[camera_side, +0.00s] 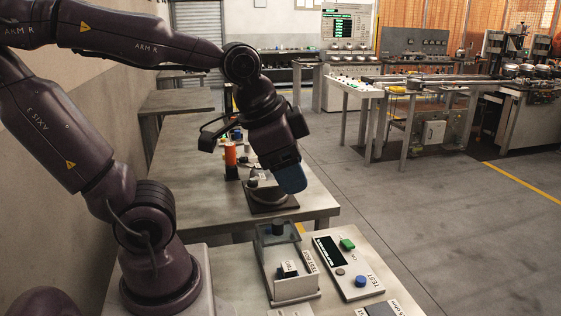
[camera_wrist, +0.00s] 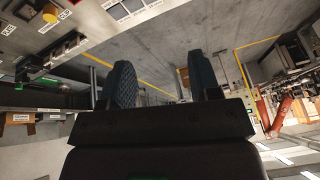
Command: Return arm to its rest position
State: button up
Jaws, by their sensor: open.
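My gripper (camera_side: 290,178) hangs from my dark arm over the grey table, near its right edge in the side view. It points down and a little to the right. In the wrist view, its two dark fingers (camera_wrist: 160,85) stand apart with nothing between them. The side view shows only the blue end of the fingers, close together in line. The gripper appears above a dark base plate on the table; the side view does not show the exact gap.
A test unit (camera_side: 295,290) and a control panel (camera_side: 347,265) with green and blue buttons stand on the front bench. An orange-red cylinder (camera_side: 230,155) stands on the table left of my gripper. The floor (camera_side: 430,215) to the right is clear.

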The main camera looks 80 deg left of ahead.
jog(key=shift+s+d+r+n+t, duration=0.2)
jog(key=shift+s+d+r+n, duration=0.15)
jog(key=shift+s+r+n, duration=0.2)
jog(key=shift+s+d+r+n+t, duration=0.2)
jog(key=shift+s+d+r+n, duration=0.15)
jog(key=shift+n, duration=0.3)
dwell(0.4)
